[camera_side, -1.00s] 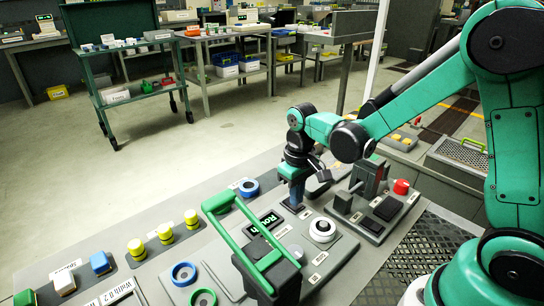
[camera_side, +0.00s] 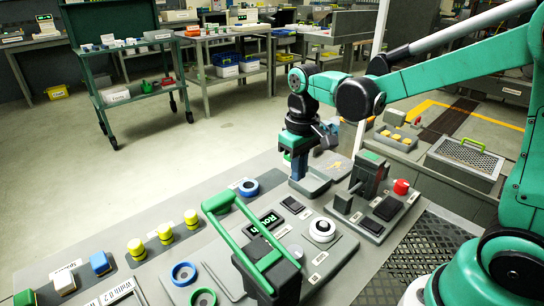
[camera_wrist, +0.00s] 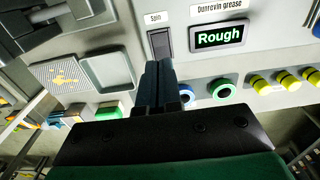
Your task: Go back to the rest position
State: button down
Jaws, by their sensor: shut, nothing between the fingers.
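My gripper (camera_side: 299,172) is shut and empty, pointing down above the far edge of the grey console (camera_side: 190,214), near a small grey tray. In the wrist view its two dark fingers (camera_wrist: 160,75) lie side by side, with their tips just below the dark Spin switch (camera_wrist: 161,42). My arm stretches from the base at the right across the top of the side view.
A lit "Rough" display (camera_side: 264,221), a white dial (camera_side: 321,230), a red button (camera_side: 401,186) and a green-handled lever (camera_side: 240,225) stand on the console. Yellow knobs (camera_side: 165,234) line its left part. Tables and a green cart (camera_side: 125,75) stand behind, with clear floor between.

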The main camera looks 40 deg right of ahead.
jog(key=s+a+r+t, duration=0.1)
jog(key=s+r+t, duration=0.3)
jog(key=t, duration=0.3)
jog(key=shift+s+a, duration=0.25)
jog(key=shift+s, duration=0.65)
